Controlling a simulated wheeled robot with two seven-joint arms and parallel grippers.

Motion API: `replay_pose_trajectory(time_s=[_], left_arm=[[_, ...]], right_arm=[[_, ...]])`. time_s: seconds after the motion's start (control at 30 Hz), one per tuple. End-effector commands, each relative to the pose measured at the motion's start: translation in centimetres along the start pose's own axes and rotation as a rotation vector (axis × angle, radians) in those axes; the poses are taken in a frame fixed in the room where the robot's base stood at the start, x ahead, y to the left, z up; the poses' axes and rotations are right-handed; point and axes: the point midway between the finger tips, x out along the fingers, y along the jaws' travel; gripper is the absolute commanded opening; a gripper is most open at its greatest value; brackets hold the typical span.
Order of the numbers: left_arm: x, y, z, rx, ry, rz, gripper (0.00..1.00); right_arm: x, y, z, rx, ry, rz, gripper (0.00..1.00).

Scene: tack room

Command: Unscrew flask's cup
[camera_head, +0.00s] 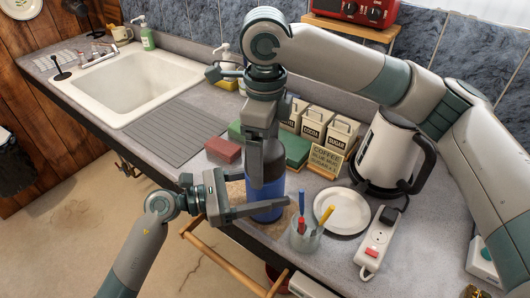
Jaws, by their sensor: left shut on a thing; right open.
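The flask (264,191) stands upright near the counter's front edge, with a blue lower body and a dark upper part. My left gripper (262,208) reaches in from the left and is shut on the flask's lower body. My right gripper (266,158) points straight down from above and is open at the flask's dark top. One of its fingers hangs in front of the upper part. The cup is largely hidden behind this gripper, and I cannot tell whether the fingers touch it.
Right of the flask are a glass with pens (305,238), a white plate (341,211), a kettle (388,150) and a power strip (376,240). Behind stand canisters (313,126) and a coffee sign (327,160). A red block (223,150), ribbed drainer (178,132) and sink (140,85) lie left.

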Motion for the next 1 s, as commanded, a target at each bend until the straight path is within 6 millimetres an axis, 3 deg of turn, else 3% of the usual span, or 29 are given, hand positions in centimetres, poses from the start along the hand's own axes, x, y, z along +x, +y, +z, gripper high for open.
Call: replay_pose_trajectory(time_s=[0.5, 1.0], left_arm=[[0.0, 0.1, 0.0, 0.0, 0.0, 0.002, 0.04], [0.0, 0.1, 0.0, 0.0, 0.0, 0.002, 0.04]], right_arm=[[-4.3, 0.0, 0.0, 0.0, 0.0, 0.0, 0.84], [-4.5, 0.0, 0.0, 0.033, 0.0, 0.0, 0.81]])
